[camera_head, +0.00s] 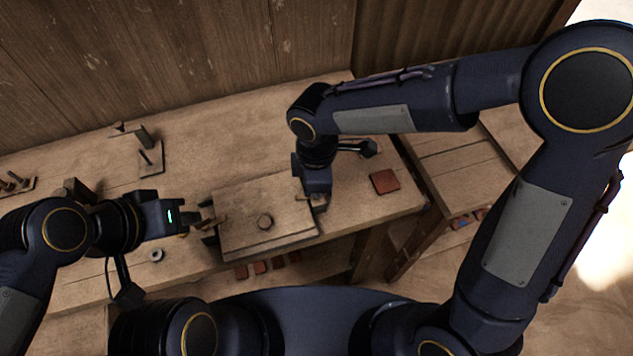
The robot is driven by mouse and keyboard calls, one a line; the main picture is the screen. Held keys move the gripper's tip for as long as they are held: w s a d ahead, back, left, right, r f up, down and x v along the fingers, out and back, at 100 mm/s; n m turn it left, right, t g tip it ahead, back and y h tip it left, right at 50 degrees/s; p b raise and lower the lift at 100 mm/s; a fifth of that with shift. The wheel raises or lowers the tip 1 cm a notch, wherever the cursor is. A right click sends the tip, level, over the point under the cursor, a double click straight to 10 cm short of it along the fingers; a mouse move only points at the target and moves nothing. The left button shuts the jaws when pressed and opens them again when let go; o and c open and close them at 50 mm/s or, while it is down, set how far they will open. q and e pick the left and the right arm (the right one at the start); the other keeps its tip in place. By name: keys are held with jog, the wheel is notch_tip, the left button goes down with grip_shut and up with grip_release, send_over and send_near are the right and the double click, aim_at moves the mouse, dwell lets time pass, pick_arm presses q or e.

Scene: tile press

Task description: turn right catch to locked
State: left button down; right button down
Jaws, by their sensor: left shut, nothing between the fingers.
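The right catch (300,196) is a small light piece at the plate's right edge, partly hidden by my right gripper. My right gripper (319,204) points down beside that edge, close to the catch; its fingers are mostly hidden, so I cannot tell contact or opening. The left catch (208,223) is at the plate's left edge. My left gripper (197,216) is shut and empty right beside it. The catches' exact angles are too small to read.
A reddish tile (384,181) lies on the bench right of the press. A small ring (155,255) lies near the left gripper. A wooden stand with a peg (150,158) is at the back left. Several reddish tiles (261,267) show below the bench's front edge.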

dwell(0.4)
jog(key=c, duration=1.6)
grip_release()
notch_tip(320, 180, up, 8)
jog(key=shift+f, duration=0.1)
jog(key=s+d+r+m+t+y, duration=0.1)
jog(key=s+d+r+m+y, duration=0.15)
jog(key=d+m, duration=0.7)
jog(key=s+d+m+t, duration=0.1)
jog(key=s+d+m, duration=0.2)
jog(key=s+d+m+t+y, duration=0.1)
jog(key=s+d+m+t, duration=0.1)
jog(key=s+d+m, duration=0.1)
jog(key=s+d+f+m+t, duration=0.1)
jog(key=s+d+m, duration=0.2)
jog(key=d+m, duration=0.2)
jog(key=shift+s+t, duration=0.2)
jog(key=shift+t, duration=0.1)
